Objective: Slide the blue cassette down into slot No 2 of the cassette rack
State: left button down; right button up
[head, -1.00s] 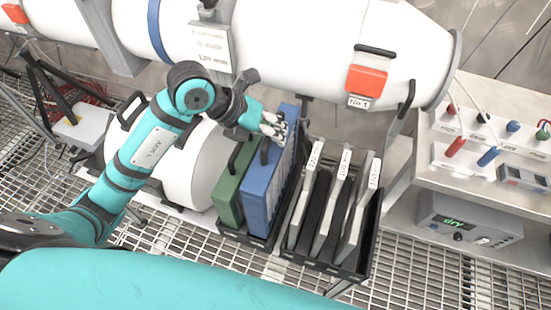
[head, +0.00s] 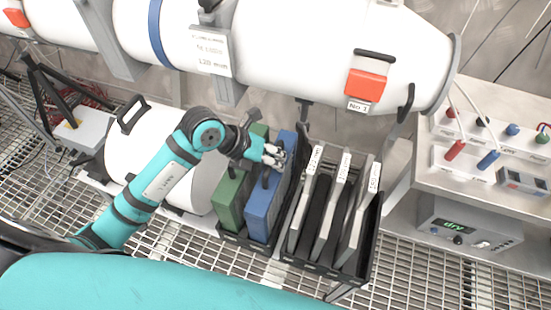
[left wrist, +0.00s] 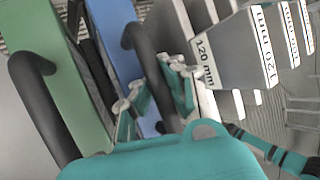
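The blue cassette (head: 264,205) stands upright in the black cassette rack (head: 234,238), just right of the green cassette (head: 231,200). Its top is about level with the green one's. My left gripper (head: 273,157) is at the upper part of the blue cassette, its fingers on either side of the dark handle. In the left wrist view the fingers (left wrist: 155,98) straddle this handle, close against it, with blue cassette (left wrist: 113,38) behind. The slot numbers and the cassette's bottom edge are hidden. My right gripper is out of view.
A black crate (head: 322,268) with several labelled grey plates stands close on the right. A white vessel with an orange No 1 tag (head: 365,86) is behind. A bench with a "dry" display unit (head: 465,225) is at right. Grating floor lies in front.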

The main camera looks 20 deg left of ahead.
pick_arm(q)
jog(key=c, duration=2.1)
grip_release()
jog(key=shift+f, duration=0.15)
jog(key=o, duration=0.6)
jog(key=shift+r, duration=0.2)
jog(key=v, duration=1.2)
